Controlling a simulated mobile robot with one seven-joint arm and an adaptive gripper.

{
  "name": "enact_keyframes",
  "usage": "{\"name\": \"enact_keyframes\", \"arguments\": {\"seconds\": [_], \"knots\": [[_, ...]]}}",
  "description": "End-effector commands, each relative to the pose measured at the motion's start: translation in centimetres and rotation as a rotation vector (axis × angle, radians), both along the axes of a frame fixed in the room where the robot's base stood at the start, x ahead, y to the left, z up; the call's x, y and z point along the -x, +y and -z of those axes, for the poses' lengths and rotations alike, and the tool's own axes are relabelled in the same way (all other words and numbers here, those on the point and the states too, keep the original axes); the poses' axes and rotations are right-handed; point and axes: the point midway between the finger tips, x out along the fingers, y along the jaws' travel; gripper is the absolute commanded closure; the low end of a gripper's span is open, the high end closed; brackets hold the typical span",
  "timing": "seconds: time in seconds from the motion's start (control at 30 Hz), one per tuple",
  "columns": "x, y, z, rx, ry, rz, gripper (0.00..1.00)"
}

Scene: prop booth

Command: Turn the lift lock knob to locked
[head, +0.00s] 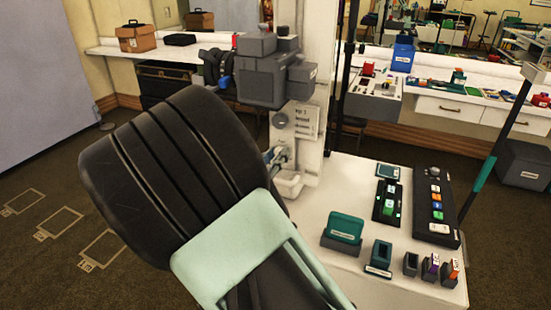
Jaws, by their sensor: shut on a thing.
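A grey boxy carriage (265,80) is mounted on a white upright column (318,80) at the top middle of the head view. A small round grey knob (280,119) shows just below the carriage, beside a sheet with print (305,118) that is too small to read. I cannot tell for sure whether this is the lift lock knob, or how it is turned. My black ribbed arm with its pale green link fills the lower left and middle.
A white table (390,277) at right carries a dark teal holder (343,230), smaller holders and a black button panel (435,205). A white holder (289,183) sits low on the column. A back counter (110,49) bears a brown box (139,38). Left floor is open.

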Motion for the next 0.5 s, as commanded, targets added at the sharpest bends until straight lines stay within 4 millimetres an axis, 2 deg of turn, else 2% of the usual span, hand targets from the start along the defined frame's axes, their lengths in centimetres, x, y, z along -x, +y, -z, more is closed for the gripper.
{"name": "enact_keyframes", "arguments": {"seconds": [0.5], "knots": [[0.06, -0.22, 0.64, -0.464, -0.167, 0.003, 1.0]]}}
